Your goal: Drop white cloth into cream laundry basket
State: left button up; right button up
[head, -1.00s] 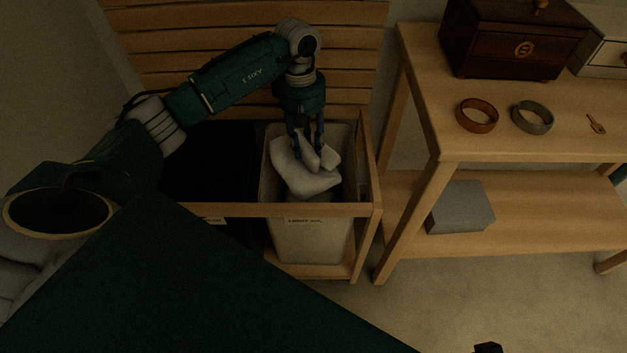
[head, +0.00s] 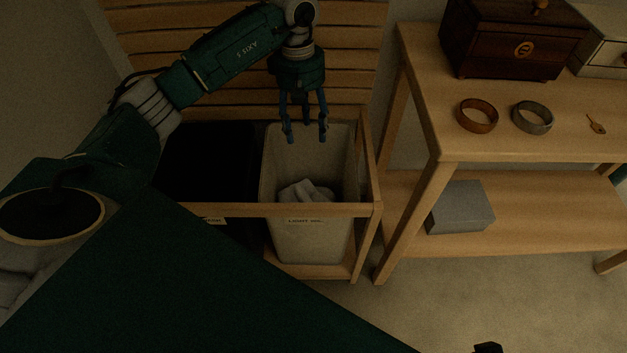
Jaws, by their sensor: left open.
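The cream laundry basket (head: 312,240) stands in a wooden frame, with a label on its front that begins with "LIGHT". The white cloth (head: 305,192) lies low inside it, partly hidden by the front rail and rim. My left gripper (head: 306,138) is open and empty above the back part of the basket, apart from the cloth. My right gripper is not clearly in view; only a small dark part shows at the bottom edge, and I cannot tell what it is.
A black basket (head: 209,165) stands left of the cream one in the same wooden frame (head: 368,190). At right, a wooden table (head: 480,147) holds a dark wooden box (head: 510,45), two rings and a small key. A grey box (head: 462,207) sits on its lower shelf.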

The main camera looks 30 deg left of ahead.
pick_arm(q)
notch_tip(320, 180, up, 6)
jog(key=shift+w+a, duration=0.15)
jog(key=shift+a, duration=0.2)
jog(key=shift+d, duration=0.1)
